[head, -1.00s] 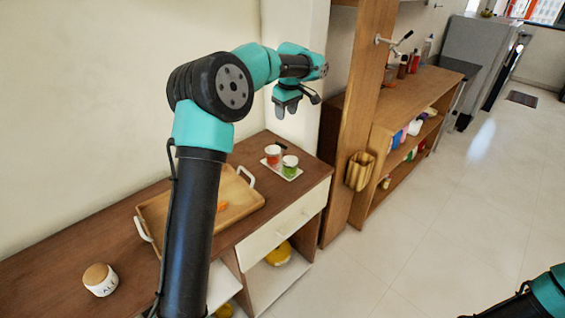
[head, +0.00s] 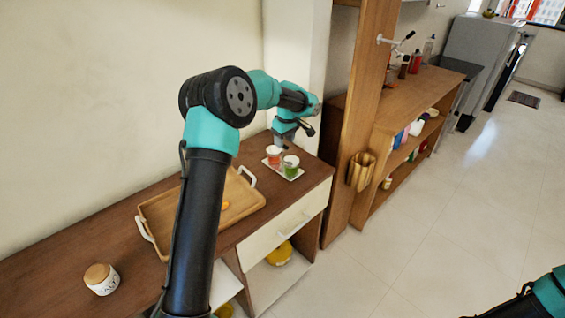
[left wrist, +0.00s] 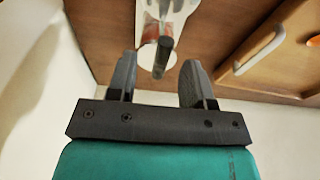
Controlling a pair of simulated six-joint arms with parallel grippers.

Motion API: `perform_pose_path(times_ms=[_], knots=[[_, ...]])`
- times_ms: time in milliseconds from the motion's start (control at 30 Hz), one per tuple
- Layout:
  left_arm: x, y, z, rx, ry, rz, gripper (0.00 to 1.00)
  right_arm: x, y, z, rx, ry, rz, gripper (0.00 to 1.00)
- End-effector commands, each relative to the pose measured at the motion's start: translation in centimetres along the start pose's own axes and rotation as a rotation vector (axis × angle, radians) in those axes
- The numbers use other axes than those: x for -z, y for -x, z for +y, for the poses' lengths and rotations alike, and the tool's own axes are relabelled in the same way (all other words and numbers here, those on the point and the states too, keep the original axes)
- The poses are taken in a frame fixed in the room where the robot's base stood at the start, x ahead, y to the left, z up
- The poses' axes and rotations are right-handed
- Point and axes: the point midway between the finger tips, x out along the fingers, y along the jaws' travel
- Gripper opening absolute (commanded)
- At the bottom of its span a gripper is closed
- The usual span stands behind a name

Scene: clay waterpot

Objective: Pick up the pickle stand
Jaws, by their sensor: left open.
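The pickle stand (head: 297,176) is a small white tray with a red-filled jar (head: 273,156) and a green-filled jar (head: 291,167). It stands on the right end of the brown cabinet top. My left gripper (head: 283,145) is just above the stand, pointing down, open and empty. In the left wrist view, the fingers (left wrist: 158,76) are spread apart, with the stand's dark upright handle (left wrist: 162,56) showing between and beyond them. Part of the stand is out of that frame. Only a piece of my right arm shows at the lower right of the head view; its gripper is out of sight.
A wooden tray (head: 160,208) with white handles lies left of the stand. A lidded white jar (head: 102,280) stands at the cabinet's left end. A pale wall pillar (head: 296,70) rises close behind the stand, and a wooden partition (head: 352,120) stands to its right.

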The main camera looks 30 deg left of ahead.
Motion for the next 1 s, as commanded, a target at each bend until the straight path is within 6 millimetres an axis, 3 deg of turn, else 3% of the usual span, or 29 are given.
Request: perform_pose_path(times_ms=[367, 733, 1000], knots=[[0.0, -0.3, 0.0, 0.0, 0.0, 0.0, 0.47, 0.0, 0.0, 0.0, 0.0, 0.0, 0.0, 0.4], [0.1, -4.6, -0.2, 0.001, 0.0, -0.001, 0.47, 0.0, 0.0, 0.0, 0.0, 0.0, 0.0, 0.4], [0.1, -5.3, -0.2, -0.003, 0.001, 0.0, 0.47, 0.0, 0.0, 0.0, 0.0, 0.0, 0.0, 0.4]])
